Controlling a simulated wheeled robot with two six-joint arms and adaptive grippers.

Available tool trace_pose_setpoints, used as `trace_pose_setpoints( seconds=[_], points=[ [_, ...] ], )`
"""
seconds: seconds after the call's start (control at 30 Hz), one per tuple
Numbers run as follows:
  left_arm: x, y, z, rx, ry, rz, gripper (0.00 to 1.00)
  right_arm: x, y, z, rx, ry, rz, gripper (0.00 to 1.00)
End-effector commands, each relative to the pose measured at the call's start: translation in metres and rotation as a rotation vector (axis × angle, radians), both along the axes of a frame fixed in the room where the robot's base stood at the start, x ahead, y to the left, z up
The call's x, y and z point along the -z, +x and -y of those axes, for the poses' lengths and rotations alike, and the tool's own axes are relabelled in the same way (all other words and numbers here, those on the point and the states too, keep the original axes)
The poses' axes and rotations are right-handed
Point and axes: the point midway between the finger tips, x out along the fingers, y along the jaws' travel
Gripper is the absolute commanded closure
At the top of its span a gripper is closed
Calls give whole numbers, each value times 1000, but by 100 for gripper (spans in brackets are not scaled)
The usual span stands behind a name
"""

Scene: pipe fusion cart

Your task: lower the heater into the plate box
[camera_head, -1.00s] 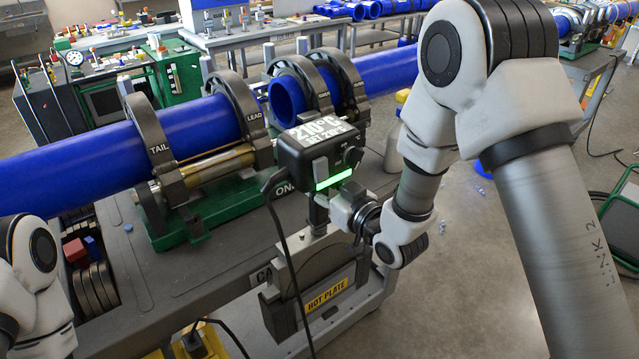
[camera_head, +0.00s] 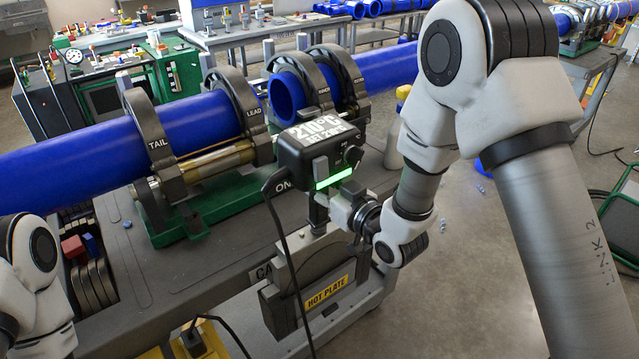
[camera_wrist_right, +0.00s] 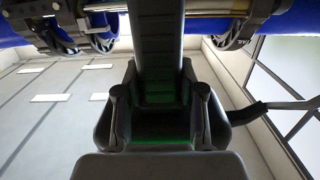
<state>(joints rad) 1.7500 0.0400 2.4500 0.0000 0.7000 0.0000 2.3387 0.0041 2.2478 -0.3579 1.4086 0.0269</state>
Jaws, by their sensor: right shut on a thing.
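The heater (camera_head: 318,150) is a black control box with a 210°C display and a green light bar, above a grey round plate (camera_head: 312,262). The plate hangs upright, its lower part hidden behind the front wall of the plate box (camera_head: 325,302). This dark box with a yellow HOT PLATE label is at the cart's near side. I cannot tell how deep the plate sits. My right gripper (camera_head: 342,206) is shut on the heater below its control box; the wrist view shows the fingers (camera_wrist_right: 160,112) around a dark part.
Blue pipes (camera_head: 195,122) lie in the clamps behind the heater. A black cable (camera_head: 284,250) hangs from the heater in front of the cart. The grey cart top (camera_head: 180,285) has bare room to the left. A block rack (camera_head: 92,280) stands there.

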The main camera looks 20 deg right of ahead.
Motion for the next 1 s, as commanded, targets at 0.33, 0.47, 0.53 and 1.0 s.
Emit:
trace_pose_setpoints(
  seconds=[0.33,0.47,0.53,1.0],
  points=[
    [0,0,0,0,0,0,60,-5,2,0,0,3,16,100],
    [0,0,0,0,0,0,60,-4,1,0,0,2,13,32],
    [1,0,0,0,0,0,60,-3,1,0,0,2,10,32],
    [2,0,0,0,0,0,60,4,-1,0,-1,-1,-7,0]
  ],
)
